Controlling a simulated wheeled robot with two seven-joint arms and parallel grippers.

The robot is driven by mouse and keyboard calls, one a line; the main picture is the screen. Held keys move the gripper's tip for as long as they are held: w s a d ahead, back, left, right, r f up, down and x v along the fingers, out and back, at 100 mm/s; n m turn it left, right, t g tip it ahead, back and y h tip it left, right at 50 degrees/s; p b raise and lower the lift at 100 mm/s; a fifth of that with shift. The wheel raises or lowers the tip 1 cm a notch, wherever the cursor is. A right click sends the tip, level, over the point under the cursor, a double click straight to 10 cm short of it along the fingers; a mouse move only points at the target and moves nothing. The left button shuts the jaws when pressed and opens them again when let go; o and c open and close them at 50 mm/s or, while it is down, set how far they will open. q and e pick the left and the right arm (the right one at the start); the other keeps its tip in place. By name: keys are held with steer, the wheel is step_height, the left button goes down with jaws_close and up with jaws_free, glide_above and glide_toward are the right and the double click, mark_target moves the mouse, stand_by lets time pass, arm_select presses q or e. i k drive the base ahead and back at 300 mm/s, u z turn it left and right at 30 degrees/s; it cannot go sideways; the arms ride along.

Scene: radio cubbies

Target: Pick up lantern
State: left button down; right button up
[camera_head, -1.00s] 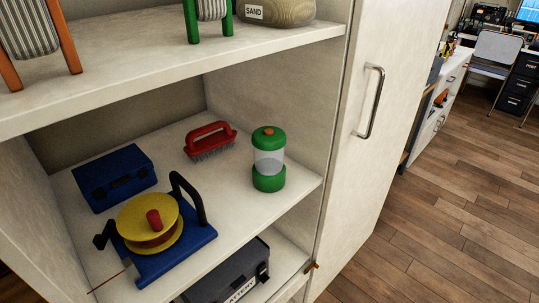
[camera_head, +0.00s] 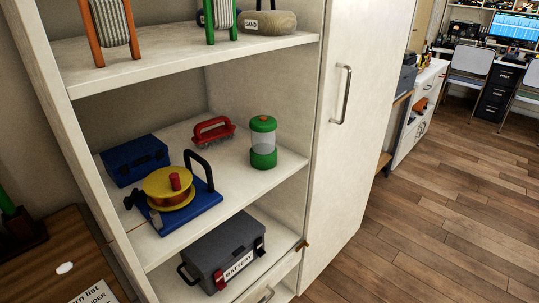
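The lantern (camera_head: 263,142) has a green top, a clear middle and a green base. It stands upright on the middle shelf of the open cabinet, near the shelf's right side and front edge. A small orange spot shows on its top. Nothing covers it. Neither of my grippers shows in the head view.
On the same shelf are a red brush (camera_head: 213,131), a blue box (camera_head: 134,160) and a yellow reel on a blue base (camera_head: 172,190). Below is a grey battery box (camera_head: 225,255). A closed door with handle (camera_head: 341,95) stands right. Open wood floor (camera_head: 420,215) lies right.

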mark_target(264, 150)
steer(key=z, duration=1.3)
steer(key=i, duration=0.5)
steer(key=u, duration=1.25)
